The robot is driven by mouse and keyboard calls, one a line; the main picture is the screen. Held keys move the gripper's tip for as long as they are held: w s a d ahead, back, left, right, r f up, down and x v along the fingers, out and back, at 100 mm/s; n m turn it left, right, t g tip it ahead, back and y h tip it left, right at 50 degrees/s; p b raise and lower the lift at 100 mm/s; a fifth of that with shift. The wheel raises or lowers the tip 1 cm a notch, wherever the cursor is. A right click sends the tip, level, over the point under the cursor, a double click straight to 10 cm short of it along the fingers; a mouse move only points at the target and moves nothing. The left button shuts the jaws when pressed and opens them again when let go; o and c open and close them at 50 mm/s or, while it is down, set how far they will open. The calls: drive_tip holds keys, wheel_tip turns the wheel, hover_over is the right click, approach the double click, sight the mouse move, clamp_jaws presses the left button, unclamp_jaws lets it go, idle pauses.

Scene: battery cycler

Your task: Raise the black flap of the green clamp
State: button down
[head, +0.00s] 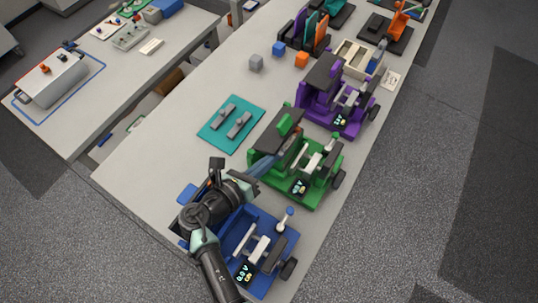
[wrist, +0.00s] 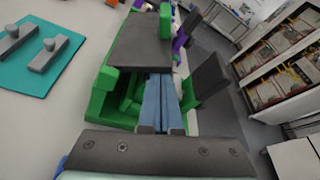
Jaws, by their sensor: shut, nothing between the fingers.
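The green clamp (head: 309,190) stands on the long table, between a blue one and a purple one. Its black flap (head: 276,130) has a green tab (head: 290,112) and looks tilted in the head view. In the wrist view the black flap (wrist: 140,47) is just ahead, with the green clamp body (wrist: 104,100) below and to its left. My gripper (head: 264,160) is shut and empty. Its blue fingers (wrist: 159,80) reach to the flap's near edge, and their tips seem to pass under it. I cannot tell whether they touch it.
The blue clamp (head: 262,245) is beside my arm at the near end. The purple clamp (head: 338,105) stands beyond the green one. A teal mat (head: 215,143) with two grey pieces lies to the left. The table between the mat and its left edge is clear.

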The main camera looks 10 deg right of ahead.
drive_tip(key=shift+w+a+r+p, duration=0.15)
drive_tip(key=shift+r+p, duration=0.25)
drive_tip(key=shift+p, duration=0.1)
idle(0.4)
drive_tip(key=shift+r, duration=0.25)
wheel_tip(320, 180, up, 10)
drive_tip(key=shift+f, duration=0.25)
drive_tip(key=s+a+f+m+b, duration=0.1)
drive_tip(key=s+a+f+b, duration=0.2)
drive_tip(key=f+b, duration=0.2)
drive_tip(key=s+a+f+m+t+y+b, duration=0.1)
drive_tip(key=s+a+f+m+b, duration=0.1)
drive_tip(key=s+a+f+b, duration=0.1)
wheel_tip(320, 180, down, 2)
drive_tip(key=shift+s+a+f+y+b, duration=0.2)
drive_tip(key=shift+s+f+y+b, duration=0.1)
drive_tip(key=shift+s+b, duration=0.45)
